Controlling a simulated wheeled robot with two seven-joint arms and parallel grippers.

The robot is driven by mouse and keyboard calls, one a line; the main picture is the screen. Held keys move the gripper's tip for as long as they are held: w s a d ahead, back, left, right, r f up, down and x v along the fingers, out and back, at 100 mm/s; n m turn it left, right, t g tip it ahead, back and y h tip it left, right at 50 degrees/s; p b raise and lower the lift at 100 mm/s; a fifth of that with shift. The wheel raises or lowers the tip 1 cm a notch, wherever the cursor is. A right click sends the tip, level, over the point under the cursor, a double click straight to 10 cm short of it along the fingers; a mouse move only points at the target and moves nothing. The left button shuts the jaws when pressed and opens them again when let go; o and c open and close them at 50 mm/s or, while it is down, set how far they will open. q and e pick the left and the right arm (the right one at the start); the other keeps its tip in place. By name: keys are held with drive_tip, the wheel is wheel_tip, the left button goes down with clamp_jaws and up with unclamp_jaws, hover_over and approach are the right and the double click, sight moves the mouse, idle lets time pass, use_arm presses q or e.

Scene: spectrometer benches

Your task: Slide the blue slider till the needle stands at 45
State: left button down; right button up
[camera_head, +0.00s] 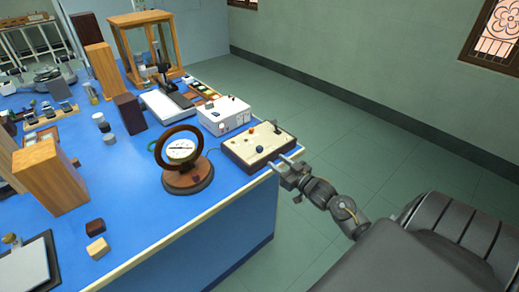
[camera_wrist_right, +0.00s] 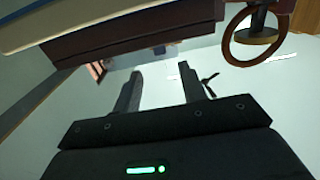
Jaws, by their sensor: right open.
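The control box (camera_head: 243,154) has a cream top and dark brown sides and stands at the blue bench's right edge. A small blue knob (camera_head: 260,149), which looks like the blue slider, sits on its top near the front. The round dial (camera_head: 181,150) stands in a dark ring on a wooden base, left of the box. Its needle and numbers are too small to read. My right gripper (camera_head: 284,161) is open and empty, just off the box's front right corner. In the right wrist view, its fingers (camera_wrist_right: 161,82) stand apart below the box's dark side (camera_wrist_right: 150,40). My left gripper is not in view.
A white instrument box (camera_head: 224,115) stands behind the control box. An orange knob (camera_head: 250,131) and a black lever (camera_head: 278,128) are also on the control box. Wooden blocks and small items fill the bench's left. Open floor (camera_head: 350,130) lies to the right.

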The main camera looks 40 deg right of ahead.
sight(261, 150)
drive_tip(key=w, duration=0.3)
drive_tip(key=w+p, duration=0.1)
drive_tip(key=w, duration=0.6)
drive_tip(key=shift+w+a+f, duration=0.1)
drive_tip(key=shift+w+a, duration=0.2)
drive_tip(key=shift+w, duration=0.1)
drive_tip(key=shift+c, duration=0.3)
clamp_jaws()
